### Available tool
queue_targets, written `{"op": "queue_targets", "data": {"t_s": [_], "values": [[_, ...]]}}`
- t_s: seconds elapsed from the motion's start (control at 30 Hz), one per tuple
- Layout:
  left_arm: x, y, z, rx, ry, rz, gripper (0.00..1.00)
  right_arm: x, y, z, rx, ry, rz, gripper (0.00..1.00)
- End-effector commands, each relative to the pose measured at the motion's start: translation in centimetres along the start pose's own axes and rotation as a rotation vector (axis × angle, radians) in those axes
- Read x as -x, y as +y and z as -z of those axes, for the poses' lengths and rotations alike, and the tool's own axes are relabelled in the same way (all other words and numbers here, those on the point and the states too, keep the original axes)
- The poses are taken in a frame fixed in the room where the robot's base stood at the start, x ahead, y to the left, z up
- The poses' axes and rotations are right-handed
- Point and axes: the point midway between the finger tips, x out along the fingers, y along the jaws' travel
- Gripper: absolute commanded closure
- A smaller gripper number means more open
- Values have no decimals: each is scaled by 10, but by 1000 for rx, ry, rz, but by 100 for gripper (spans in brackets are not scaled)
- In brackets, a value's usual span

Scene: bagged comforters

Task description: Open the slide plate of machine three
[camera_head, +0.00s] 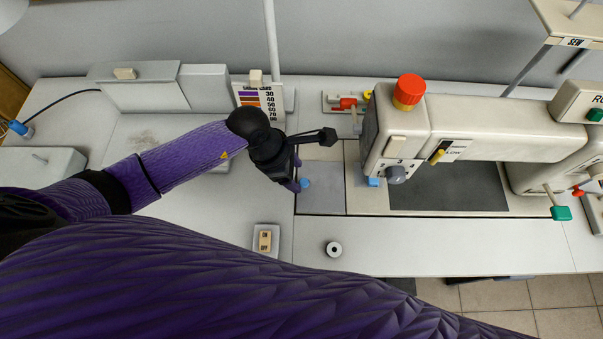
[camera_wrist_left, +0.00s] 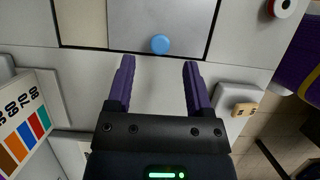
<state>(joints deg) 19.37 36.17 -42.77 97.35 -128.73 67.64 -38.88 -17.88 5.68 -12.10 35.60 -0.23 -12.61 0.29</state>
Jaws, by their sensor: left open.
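The sewing machine marked 3 (camera_head: 398,145) stands right of centre in the head view. The slide plate (camera_head: 325,197) is a light grey panel in the bed left of its head, with a small blue knob (camera_head: 306,183) near its left edge. No opening shows at the plate. My left gripper (camera_head: 299,183) is at that left edge, above the table. In the left wrist view, the plate (camera_wrist_left: 160,18) and knob (camera_wrist_left: 160,44) lie just beyond my open, empty fingers (camera_wrist_left: 159,66), the knob in line with the gap between them. My right gripper is not in view.
A colour-striped card stand (camera_head: 262,98) is behind my left gripper. A switch box (camera_head: 265,240) and a white bobbin (camera_head: 333,249) are on the table in front. A red-topped knob (camera_head: 409,91) rises on the machine. A dark panel (camera_head: 447,187) lies under its arm.

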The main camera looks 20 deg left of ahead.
Motion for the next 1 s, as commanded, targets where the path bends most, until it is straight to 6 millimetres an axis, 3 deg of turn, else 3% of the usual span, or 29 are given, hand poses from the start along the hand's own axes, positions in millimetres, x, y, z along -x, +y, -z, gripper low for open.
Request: {"op": "queue_targets", "data": {"t_s": [0.03, 0.13, 0.47, 0.77, 1.0], "values": [[-13, -1, 1, 2, -1, 3, 34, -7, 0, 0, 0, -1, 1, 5], [-25, 0, 0, 1, -2, 1, 34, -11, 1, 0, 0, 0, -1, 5], [-28, 0, -1, 0, -2, -1, 36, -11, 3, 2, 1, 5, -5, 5], [-28, 0, -1, 1, -3, -1, 99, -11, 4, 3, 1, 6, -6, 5], [-28, 0, -1, 1, -3, -1, 100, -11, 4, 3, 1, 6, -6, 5]]}}
